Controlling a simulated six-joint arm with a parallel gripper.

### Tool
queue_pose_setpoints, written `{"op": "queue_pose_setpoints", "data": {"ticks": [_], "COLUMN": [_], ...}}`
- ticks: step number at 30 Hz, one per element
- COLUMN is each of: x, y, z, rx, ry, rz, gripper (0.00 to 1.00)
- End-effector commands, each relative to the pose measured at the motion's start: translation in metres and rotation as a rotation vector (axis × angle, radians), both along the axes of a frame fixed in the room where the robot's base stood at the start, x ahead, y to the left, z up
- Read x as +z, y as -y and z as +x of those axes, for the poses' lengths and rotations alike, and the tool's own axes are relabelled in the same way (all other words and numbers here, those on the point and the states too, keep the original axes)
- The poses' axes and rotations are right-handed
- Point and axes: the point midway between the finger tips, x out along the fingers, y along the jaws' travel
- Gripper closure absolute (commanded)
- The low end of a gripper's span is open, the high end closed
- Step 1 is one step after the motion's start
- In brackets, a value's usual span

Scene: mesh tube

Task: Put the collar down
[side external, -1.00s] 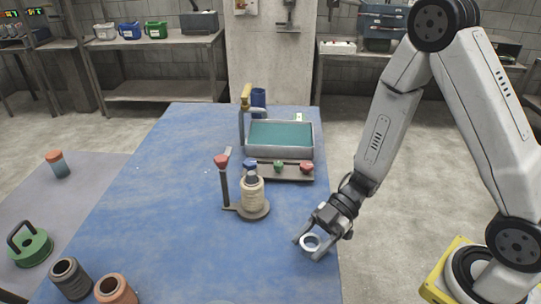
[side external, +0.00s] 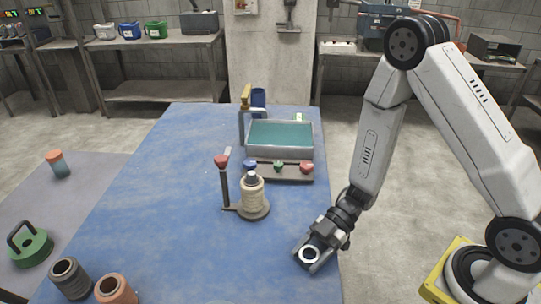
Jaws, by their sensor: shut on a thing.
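The collar (side external: 309,254) is a small pale ring with a dark hole. It is between the fingers of my gripper (side external: 308,256), at the right edge of the blue table (side external: 170,210). My gripper is shut on the collar, with the fingers pointing down and to the left. The collar is low over the tabletop; I cannot tell whether it touches the surface.
A round-based stand (side external: 252,209) holds a beige mesh-like tube (side external: 252,193), with a red-knobbed post (side external: 222,162) beside it. Behind are a rack with coloured knobs (side external: 278,172) and a teal-filled tray (side external: 281,134). Dark (side external: 69,277) and copper (side external: 115,289) spools stand front left. The table's middle front is clear.

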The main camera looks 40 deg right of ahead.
Motion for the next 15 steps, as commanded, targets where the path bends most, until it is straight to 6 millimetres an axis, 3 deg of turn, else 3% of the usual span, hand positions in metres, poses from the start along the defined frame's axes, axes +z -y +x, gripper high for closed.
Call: {"op": "queue_pose_setpoints", "data": {"ticks": [9, 10, 12, 15], "x": [-0.0029, -0.0027, -0.0025, -0.0025], "y": [0.0000, 0.0001, 0.0000, 0.0001], "z": [0.0001, 0.0002, 0.0002, 0.0002], "rx": [0.000, 0.000, 0.000, 0.000], "ry": [0.000, 0.001, 0.001, 0.000], "rz": [0.000, 0.000, 0.000, 0.000], "gripper": [1.00, 0.28, 0.06, 0.03]}}
